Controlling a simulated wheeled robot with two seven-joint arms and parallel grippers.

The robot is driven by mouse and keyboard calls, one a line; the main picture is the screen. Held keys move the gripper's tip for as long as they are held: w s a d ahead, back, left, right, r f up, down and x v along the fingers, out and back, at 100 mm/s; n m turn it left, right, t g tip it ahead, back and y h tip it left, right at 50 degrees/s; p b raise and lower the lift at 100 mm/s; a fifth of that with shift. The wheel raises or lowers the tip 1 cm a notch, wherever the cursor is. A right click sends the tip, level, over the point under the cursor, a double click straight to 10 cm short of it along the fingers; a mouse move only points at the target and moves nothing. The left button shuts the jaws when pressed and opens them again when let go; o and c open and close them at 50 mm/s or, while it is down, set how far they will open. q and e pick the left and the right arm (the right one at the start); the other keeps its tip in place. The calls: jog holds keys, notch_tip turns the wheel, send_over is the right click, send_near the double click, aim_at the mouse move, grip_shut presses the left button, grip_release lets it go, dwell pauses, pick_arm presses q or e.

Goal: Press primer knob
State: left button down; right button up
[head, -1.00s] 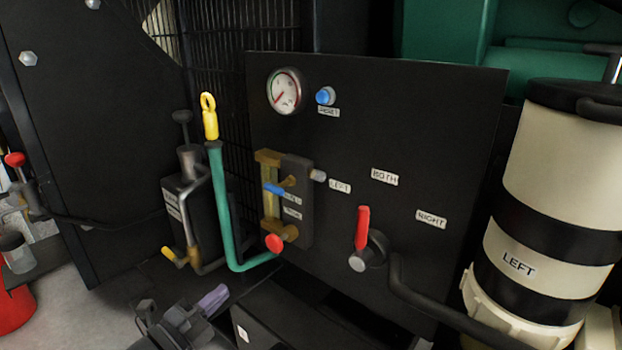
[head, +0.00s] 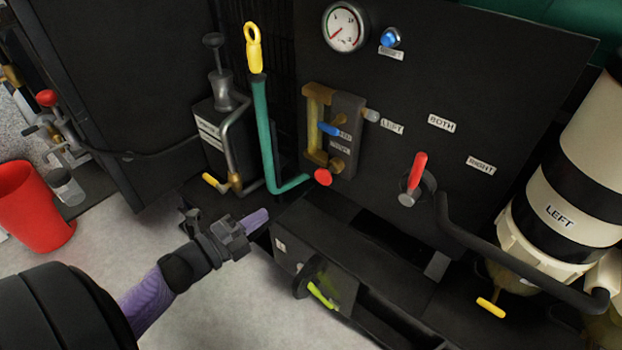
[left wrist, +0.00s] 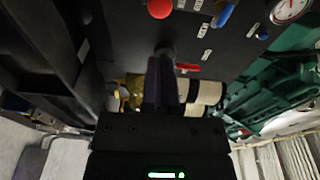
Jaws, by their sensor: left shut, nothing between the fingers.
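A hand pump with a dark round knob (head: 213,40) on its plunger stands on a black labelled box (head: 208,150), left of the panel. I cannot read a primer label there. A second, red-knobbed pump (head: 47,97) shows at the far left. A red ball knob (head: 323,177) sits low on the panel's brass valve block; it also shows in the left wrist view (left wrist: 160,8). My left gripper (head: 258,217) is shut and empty, with purple fingers, in front of the panel and below the pump box. It appears apart from all the knobs. My right gripper is out of view.
The black panel (head: 480,80) carries a gauge (head: 345,27), a blue button (head: 391,38) and a red lever (head: 417,170). A red bucket (head: 32,205) stands left; the floor before the pump is clear.

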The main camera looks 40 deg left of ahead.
aim_at(318, 176)
pick_arm(q)
jog(key=b+x, duration=0.4)
jog(key=x, duration=0.8)
jog(key=shift+w+f, duration=0.15)
jog(key=shift+w, duration=0.2)
jog(key=shift+w+d, duration=0.1)
jog(key=shift+w, duration=0.4)
jog(key=shift+w, duration=0.3)
jog(key=shift+b+x, duration=0.3)
jog(key=shift+x, duration=0.6)
jog(key=shift+r, duration=0.2)
